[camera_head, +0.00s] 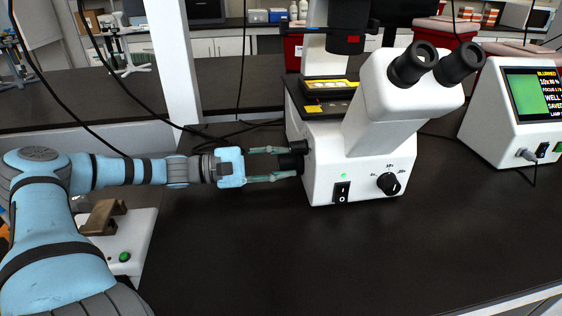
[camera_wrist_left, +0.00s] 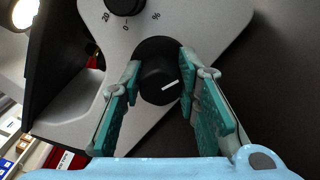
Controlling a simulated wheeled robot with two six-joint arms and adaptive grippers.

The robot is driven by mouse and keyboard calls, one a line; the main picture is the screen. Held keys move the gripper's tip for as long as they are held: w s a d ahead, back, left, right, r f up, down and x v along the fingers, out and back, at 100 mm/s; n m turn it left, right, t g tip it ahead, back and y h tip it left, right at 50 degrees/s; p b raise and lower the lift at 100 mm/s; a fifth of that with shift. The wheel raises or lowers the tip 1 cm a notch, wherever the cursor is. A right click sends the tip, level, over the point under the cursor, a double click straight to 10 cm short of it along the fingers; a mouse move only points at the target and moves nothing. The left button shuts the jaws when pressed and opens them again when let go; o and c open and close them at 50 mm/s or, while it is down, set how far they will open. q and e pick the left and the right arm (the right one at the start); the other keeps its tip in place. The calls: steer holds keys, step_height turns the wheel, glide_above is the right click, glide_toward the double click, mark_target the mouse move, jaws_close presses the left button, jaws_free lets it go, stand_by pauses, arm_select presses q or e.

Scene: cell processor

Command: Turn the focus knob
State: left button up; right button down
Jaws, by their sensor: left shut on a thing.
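The white microscope (camera_head: 355,135) stands on the dark bench. A black focus knob (camera_head: 291,161) sticks out of its left side. It also shows in the left wrist view (camera_wrist_left: 158,88), as a round black knob with a white pointer line slanting up to the right. My left gripper (camera_head: 283,163) reaches in from the left with its teal fingers shut on the knob, one on each side. The fingers hide part of the knob's rim. My right gripper is in neither view.
A second black knob (camera_wrist_left: 124,5) with scale marks sits above in the left wrist view. The microscope's front has a switch (camera_head: 342,192) and a magnification dial (camera_head: 388,183). A monitor (camera_head: 530,95) at right reads "BLURRED".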

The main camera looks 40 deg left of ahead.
arm_select(q)
steer(key=shift+m, duration=0.6)
steer(key=o, duration=1.2)
steer(key=shift+c, duration=0.2)
